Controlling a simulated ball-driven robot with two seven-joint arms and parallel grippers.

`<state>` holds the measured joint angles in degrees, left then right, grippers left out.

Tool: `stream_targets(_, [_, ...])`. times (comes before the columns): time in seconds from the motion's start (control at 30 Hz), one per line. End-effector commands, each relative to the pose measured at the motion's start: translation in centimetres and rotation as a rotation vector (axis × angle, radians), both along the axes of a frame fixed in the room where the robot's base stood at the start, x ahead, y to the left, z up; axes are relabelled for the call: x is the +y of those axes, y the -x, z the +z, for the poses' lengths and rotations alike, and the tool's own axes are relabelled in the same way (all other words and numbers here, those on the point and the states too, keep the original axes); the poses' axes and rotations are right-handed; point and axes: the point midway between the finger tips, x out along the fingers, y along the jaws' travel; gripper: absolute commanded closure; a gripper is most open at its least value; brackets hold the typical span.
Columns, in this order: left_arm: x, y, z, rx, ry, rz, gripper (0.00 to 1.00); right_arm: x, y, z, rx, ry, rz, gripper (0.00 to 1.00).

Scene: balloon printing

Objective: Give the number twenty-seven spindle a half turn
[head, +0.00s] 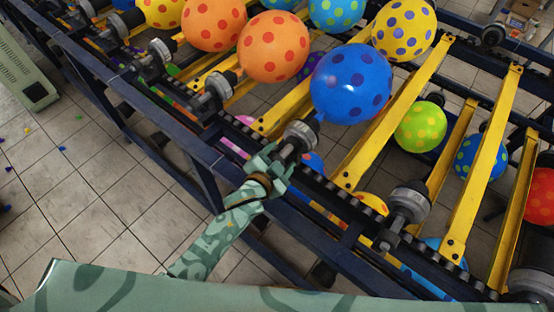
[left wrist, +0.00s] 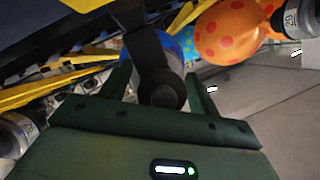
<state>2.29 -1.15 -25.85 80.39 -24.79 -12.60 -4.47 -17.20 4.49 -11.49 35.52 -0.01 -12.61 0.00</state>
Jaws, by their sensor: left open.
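A grey spindle (head: 301,132) with a dark shaft sits on the near rail of the balloon frame, with a blue purple-dotted balloon (head: 352,84) beyond it. I cannot read its number. My left gripper (head: 278,166) is open at the near end of this spindle. In the left wrist view, the spindle's round dark end (left wrist: 162,92) lies between the two spread fingers of the left gripper (left wrist: 160,84), apart from both as far as I can see. My right gripper is not in view.
Similar spindles stand on the same rail, one to the left (head: 214,92) and one to the right (head: 408,203). Yellow bars (head: 397,115) and several dotted balloons, such as an orange one (head: 273,47), fill the frame. The tiled floor (head: 100,185) at left is mostly clear.

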Motion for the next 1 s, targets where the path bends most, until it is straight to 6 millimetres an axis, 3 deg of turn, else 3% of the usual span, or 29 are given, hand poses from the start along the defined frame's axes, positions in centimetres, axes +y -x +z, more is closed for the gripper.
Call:
stream_targets(0.17, [0.6, 1.7, 0.7, 0.002, -0.001, 0.0, 0.39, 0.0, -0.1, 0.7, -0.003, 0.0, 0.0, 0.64])
stream_targets(0.5, [3.6, 9.6, 3.6, 0.003, 0.0, 0.0, 0.39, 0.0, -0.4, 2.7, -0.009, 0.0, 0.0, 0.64])
stream_targets(0.7, [4.9, 13.1, 4.6, 0.003, -0.001, 0.0, 0.39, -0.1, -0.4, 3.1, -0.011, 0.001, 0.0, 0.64])
stream_targets(1.0, [5.5, 14.5, 5.2, 0.0, -0.001, 0.0, 0.39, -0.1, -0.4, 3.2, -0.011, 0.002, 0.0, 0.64])
